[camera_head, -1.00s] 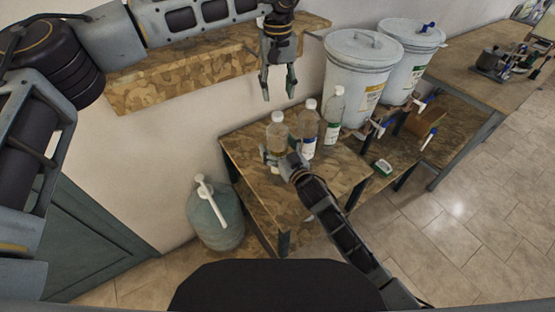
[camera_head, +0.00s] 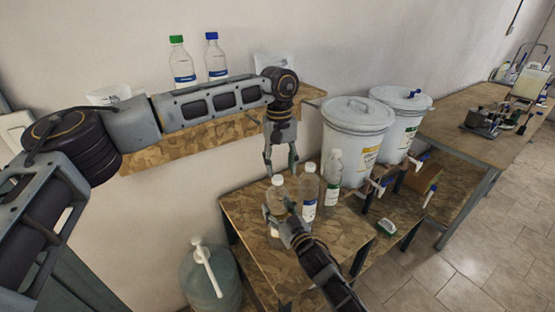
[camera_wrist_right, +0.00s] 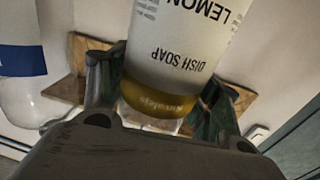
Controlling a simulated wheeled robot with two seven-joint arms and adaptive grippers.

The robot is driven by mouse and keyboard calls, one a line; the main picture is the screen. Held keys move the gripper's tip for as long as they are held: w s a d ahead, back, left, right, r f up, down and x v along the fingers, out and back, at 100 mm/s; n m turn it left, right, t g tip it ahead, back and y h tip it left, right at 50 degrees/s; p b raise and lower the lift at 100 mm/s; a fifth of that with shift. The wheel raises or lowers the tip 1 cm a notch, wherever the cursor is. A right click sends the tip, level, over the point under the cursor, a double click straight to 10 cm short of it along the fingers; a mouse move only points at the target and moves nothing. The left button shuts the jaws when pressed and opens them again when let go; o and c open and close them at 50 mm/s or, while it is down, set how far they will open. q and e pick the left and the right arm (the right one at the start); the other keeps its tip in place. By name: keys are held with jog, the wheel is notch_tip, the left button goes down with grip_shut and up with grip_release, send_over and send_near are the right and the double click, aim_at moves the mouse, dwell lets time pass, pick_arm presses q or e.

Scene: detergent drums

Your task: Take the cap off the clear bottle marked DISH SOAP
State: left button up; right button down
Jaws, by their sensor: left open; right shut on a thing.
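The clear bottle marked DISH SOAP stands on the low table, with its white cap (camera_head: 277,181) on top. In the right wrist view its label reads DISH SOAP and LEMON, and yellowish liquid shows in the bottle (camera_wrist_right: 172,65). My right gripper (camera_head: 279,217) is shut around the bottle's body, one finger on each side; its fingers also show in the wrist view (camera_wrist_right: 160,95). My left gripper (camera_head: 281,170) is open, pointing down, just above the cap; in the head view its fingertips appear on either side of the cap's top. Contact with the cap cannot be told.
Two more white-capped bottles, one with a blue label (camera_head: 309,192) and one with a green label (camera_head: 332,178), stand close on the right. Two white drums (camera_head: 352,145) (camera_head: 404,125) stand behind. A wall shelf (camera_head: 190,146) holds green- and blue-capped bottles. A large jug (camera_head: 212,280) stands below left.

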aim_at(278, 178)
pick_arm(q)
jog(key=r+m, duration=0.1)
jog(key=m, duration=0.1)
jog(key=w+r+m, duration=0.1)
jog(key=r+m, duration=0.1)
jog(key=m, duration=0.1)
jog(key=shift+d+t, duration=0.15)
jog(key=shift+t, duration=0.25)
jog(key=shift+a+m, duration=0.45)
jog(key=shift+m, duration=0.65)
jog(key=shift+a+m, duration=0.1)
jog(key=shift+m, duration=0.7)
jog(key=shift+f, duration=4)
